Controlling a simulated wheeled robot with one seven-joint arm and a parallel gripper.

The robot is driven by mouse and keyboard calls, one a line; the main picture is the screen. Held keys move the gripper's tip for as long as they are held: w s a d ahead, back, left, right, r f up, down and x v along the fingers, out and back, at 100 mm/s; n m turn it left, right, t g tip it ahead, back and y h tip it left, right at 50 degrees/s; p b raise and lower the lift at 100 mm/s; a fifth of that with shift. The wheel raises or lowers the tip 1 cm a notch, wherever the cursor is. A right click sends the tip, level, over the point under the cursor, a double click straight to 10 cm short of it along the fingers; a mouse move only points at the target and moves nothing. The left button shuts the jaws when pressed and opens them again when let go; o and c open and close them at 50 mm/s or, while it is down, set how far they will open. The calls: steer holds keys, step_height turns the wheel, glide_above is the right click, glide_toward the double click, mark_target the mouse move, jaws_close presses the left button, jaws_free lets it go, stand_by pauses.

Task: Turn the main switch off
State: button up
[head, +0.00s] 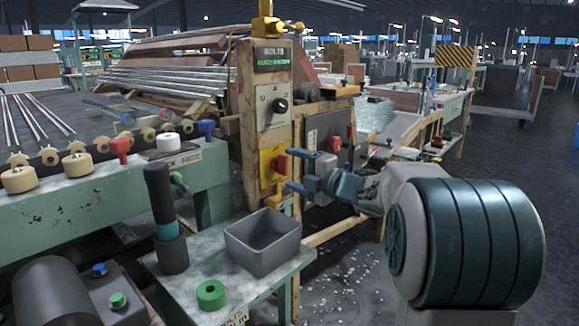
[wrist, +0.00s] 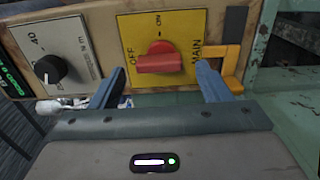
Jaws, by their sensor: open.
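The main switch is a red handle (wrist: 158,63) on a yellow plate (wrist: 188,22) marked ON, OFF and MAIN. In the wrist view, ON is above the handle, OFF at its left and MAIN at its right. The handle's bar lies level there, along the line from OFF to MAIN; I cannot tell which end is the pointer. In the head view the red handle (head: 281,164) is on the wooden post. My gripper (head: 290,186) is open and empty in front of the plate. In the wrist view its fingers (wrist: 160,82) stand apart, either side of the handle, not visibly touching it.
A black dial (head: 281,105) sits above the switch on the post. An orange-yellow bracket (wrist: 236,66) sticks out beside the plate. Another red handle (head: 335,144) is on a grey box to the right. A grey bin (head: 262,262) stands on the green bench below.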

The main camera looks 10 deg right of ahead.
steer(key=p+v, duration=0.2)
steer(key=v, duration=0.9)
steer(key=shift+s+d+p, duration=0.15)
steer(key=shift+s+p, duration=0.05)
steer(key=shift+p, duration=0.1)
step_height(320, 180, up, 15)
steer(key=d+m+h+p, duration=0.3)
steer(key=m+h+p, duration=1)
steer(key=p, duration=0.4)
steer(key=s+a+r+m+g+p, duration=0.1)
steer(key=s+a+m+g+p, duration=0.2)
steer(key=s+p, duration=0.3)
steer(key=s+a+r+m+g+y+p, duration=0.1)
steer(key=s+a+m+g+p, duration=0.3)
steer(key=s, duration=0.6)
steer(key=s+a+r+m+g+y+p, duration=0.1)
steer(key=s+a+m+g+p, duration=0.3)
steer(key=s+p, duration=0.4)
steer(key=shift+s+r+m+g+p, duration=0.35)
steer(key=shift+s+r+m, duration=0.2)
steer(key=shift+m, duration=0.25)
